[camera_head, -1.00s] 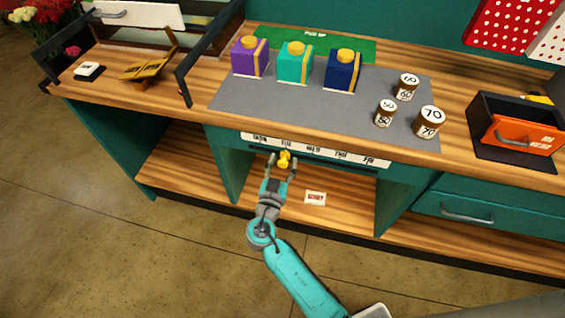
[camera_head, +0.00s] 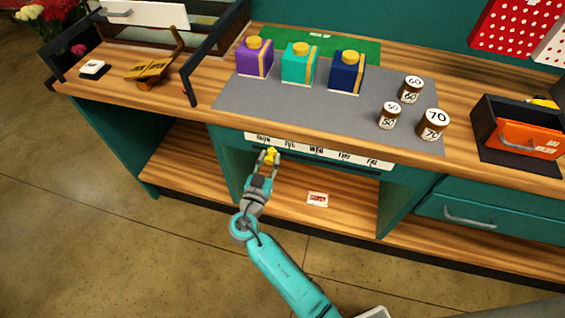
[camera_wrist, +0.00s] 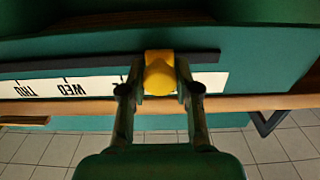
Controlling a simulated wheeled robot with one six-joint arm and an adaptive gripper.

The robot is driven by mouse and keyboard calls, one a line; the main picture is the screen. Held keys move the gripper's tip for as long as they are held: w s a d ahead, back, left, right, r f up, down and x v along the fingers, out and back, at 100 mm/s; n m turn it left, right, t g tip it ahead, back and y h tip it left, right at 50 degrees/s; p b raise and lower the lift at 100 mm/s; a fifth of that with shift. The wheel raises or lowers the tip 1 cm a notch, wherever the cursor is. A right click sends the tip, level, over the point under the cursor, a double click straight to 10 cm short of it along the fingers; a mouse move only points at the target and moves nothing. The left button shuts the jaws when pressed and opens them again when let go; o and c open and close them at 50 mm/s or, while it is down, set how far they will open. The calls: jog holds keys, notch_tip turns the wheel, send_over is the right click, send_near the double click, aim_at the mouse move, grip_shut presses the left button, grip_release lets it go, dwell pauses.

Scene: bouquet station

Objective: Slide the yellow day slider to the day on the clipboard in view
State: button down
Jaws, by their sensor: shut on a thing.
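The yellow day slider (camera_head: 271,153) sits at the counter's front, just below the white day strip (camera_head: 316,150), between the MON and TUE labels and nearer MON. My gripper (camera_head: 267,161) is shut on it from the front. In the wrist view the slider (camera_wrist: 160,76) is between the fingertips of my gripper (camera_wrist: 159,91), against the dark rail (camera_wrist: 80,64). There the WED and THU labels read upside down, and the slider and fingers hide part of the strip.
Purple, teal and navy boxes (camera_head: 300,66) and several numbered jars (camera_head: 389,115) stand on the grey mat (camera_head: 240,100). An orange-fronted bin (camera_head: 525,138) is at the right. Below the strip is an open shelf with a small red-and-white card (camera_head: 317,199).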

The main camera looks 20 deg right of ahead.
jog(key=shift+w+a, duration=0.5)
jog(key=shift+a, duration=0.15)
jog(key=shift+w+a, duration=0.45)
jog(key=shift+a, duration=0.2)
jog(key=c, duration=0.8)
grip_release()
jog(key=shift+w+a, duration=0.1)
jog(key=shift+c, duration=0.2)
jog(key=v, duration=1.2)
